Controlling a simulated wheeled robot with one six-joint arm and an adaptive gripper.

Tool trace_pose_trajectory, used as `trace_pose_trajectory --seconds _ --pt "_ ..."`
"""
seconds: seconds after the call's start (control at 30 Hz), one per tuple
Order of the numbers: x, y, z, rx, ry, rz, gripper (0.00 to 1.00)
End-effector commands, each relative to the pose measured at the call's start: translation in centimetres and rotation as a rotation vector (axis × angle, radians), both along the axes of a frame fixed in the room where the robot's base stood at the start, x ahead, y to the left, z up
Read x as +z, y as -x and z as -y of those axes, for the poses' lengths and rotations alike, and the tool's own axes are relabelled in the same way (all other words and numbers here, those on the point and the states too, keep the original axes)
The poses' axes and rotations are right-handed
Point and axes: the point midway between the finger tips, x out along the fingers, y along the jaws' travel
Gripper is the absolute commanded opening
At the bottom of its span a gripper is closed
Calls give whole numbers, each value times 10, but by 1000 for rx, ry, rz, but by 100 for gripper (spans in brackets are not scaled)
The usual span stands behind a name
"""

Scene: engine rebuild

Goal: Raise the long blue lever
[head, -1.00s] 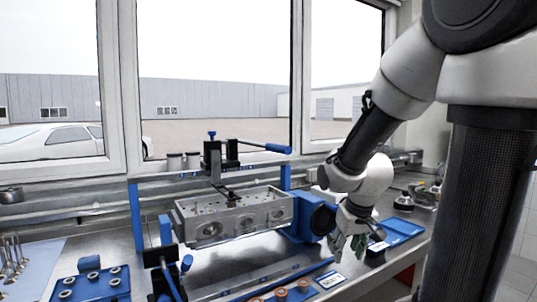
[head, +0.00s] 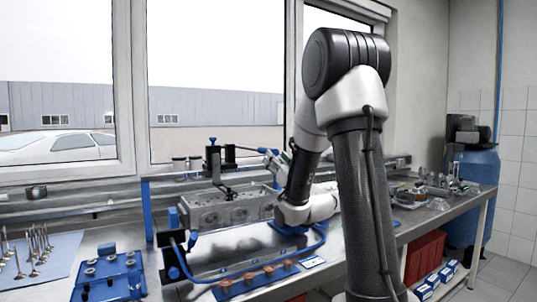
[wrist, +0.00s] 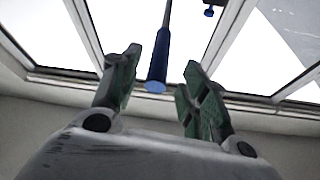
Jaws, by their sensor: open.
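The long blue lever (head: 249,149) sticks out to the right, roughly level, from the top of the dark clamp (head: 214,160) above the engine head. In the wrist view its blue grip (wrist: 158,62) lies between the fingertips, with a grey rod beyond it. My gripper (head: 275,160) is at the lever's free end; it also shows in the wrist view (wrist: 160,76). It is open, with clear gaps on both sides of the grip. My arm hides part of the lever's right side in the head view.
The grey engine head (head: 228,212) sits below the lever in a blue-ended stand. A blue tray (head: 108,270) is at front left, and a parts strip (head: 255,281) lies along the front. The window wall is close behind.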

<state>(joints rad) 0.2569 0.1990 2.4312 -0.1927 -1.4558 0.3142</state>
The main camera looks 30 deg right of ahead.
Motion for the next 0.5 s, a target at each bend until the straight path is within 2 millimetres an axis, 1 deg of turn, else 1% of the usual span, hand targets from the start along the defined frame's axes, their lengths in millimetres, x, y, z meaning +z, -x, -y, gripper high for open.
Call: trace_pose_trajectory --seconds 0.1,0.23,0.4,0.5 --pt "8 -20 0 1 1 2 44" --pt "16 -39 2 0 0 0 44" --pt "21 -52 2 -1 0 -1 44" --pt "22 -54 3 -1 1 -2 44"
